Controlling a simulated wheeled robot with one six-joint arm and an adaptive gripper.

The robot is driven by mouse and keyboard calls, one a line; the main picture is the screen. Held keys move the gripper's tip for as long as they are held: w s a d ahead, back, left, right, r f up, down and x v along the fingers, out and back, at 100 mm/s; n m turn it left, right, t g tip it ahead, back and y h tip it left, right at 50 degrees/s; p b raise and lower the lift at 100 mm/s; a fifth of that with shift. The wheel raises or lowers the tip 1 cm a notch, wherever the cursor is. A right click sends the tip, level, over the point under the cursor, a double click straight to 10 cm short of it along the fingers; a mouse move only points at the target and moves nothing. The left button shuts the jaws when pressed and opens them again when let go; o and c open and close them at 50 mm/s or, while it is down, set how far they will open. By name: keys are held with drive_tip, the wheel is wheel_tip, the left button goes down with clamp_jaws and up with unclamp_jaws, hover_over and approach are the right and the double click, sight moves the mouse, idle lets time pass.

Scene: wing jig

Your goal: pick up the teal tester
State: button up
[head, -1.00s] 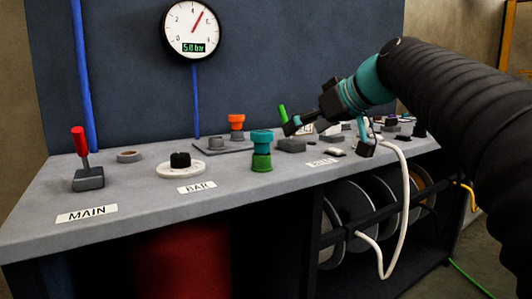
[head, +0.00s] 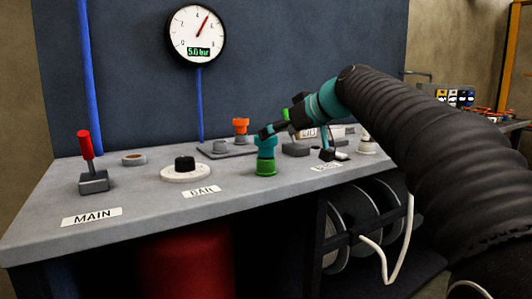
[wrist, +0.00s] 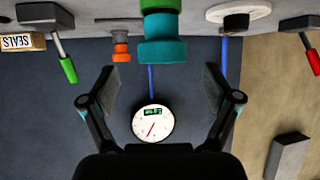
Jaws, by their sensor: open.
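The teal tester (head: 265,147) stands upright on the grey bench, with a teal upper body and a green base. It also shows at the top middle of the wrist view (wrist: 162,50), where the picture is upside down. My gripper (head: 270,131) is at the tester's upper part in the head view and hides some of its top. In the wrist view my gripper (wrist: 158,76) is open, with one finger on each side of the tester's line. The tester lies just past the fingertips there; I cannot tell whether anything touches.
An orange fitting (head: 240,128) stands on a plate behind the tester. A black knob on a white disc (head: 185,171) is to the left, and a red lever (head: 86,148) is farther left. A green-handled lever (wrist: 66,62) is near on the other side. A gauge (head: 196,35) hangs behind.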

sight(266, 148)
drive_tip(key=x, duration=0.5)
drive_tip(key=shift+s+a+r+p, duration=0.1)
drive_tip(key=shift+a+r+p, duration=0.1)
drive_tip(key=shift+p, duration=0.15)
drive_tip(key=shift+d+r, duration=0.1)
drive_tip(key=c, duration=1.6)
